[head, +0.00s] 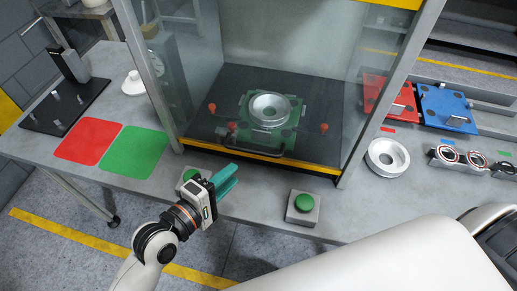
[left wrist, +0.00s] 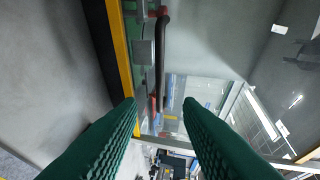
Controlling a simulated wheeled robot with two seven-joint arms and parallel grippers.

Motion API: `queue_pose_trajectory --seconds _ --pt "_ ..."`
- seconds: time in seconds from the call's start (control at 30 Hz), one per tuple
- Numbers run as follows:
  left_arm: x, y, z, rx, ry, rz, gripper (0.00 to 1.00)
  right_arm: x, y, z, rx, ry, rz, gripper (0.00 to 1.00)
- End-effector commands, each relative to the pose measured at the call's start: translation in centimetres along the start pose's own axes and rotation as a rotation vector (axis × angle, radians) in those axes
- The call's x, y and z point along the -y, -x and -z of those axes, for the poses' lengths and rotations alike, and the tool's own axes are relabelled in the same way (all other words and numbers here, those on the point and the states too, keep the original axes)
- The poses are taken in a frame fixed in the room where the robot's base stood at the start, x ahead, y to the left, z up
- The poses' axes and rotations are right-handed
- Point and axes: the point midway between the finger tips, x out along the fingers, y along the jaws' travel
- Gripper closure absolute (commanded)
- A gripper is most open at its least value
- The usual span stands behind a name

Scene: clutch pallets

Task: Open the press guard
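The press guard (head: 225,60) is a clear panel at the front of the press. It looks lowered, with a yellow strip (head: 262,161) along its bottom edge by the table; the strip also shows in the left wrist view (left wrist: 121,55). A dark bar handle with red ends (left wrist: 162,55) is ahead of my left gripper in the left wrist view. My left gripper (head: 228,180), with teal fingers, is in front of and below the guard. Its fingertips (left wrist: 158,108) are apart with nothing between them, short of the handle. My right gripper is out of view.
Inside the press a green pallet (head: 247,137) carries a silver ring (head: 270,110). A green button box (head: 303,207) stands in front; another (head: 188,176) is partly behind my left gripper. Red (head: 88,141) and green (head: 134,152) mats lie left. A loose ring (head: 387,157) lies right.

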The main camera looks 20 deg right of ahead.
Motion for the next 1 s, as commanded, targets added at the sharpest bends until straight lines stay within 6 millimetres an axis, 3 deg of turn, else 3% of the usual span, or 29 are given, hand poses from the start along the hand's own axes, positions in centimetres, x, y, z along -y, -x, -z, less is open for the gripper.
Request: queue_pose_trajectory --seconds 0.5,0.7,1.0 --pt "0.1 -9.4 -0.1 0.003 -0.005 -0.002 0.68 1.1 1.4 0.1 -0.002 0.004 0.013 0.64" --pt "0.0 -10.8 -0.1 0.004 -0.005 -0.002 0.68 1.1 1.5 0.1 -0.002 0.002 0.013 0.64" --pt "-0.1 -10.9 -0.1 0.004 -0.006 -0.002 0.69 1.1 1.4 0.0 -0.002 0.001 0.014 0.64"
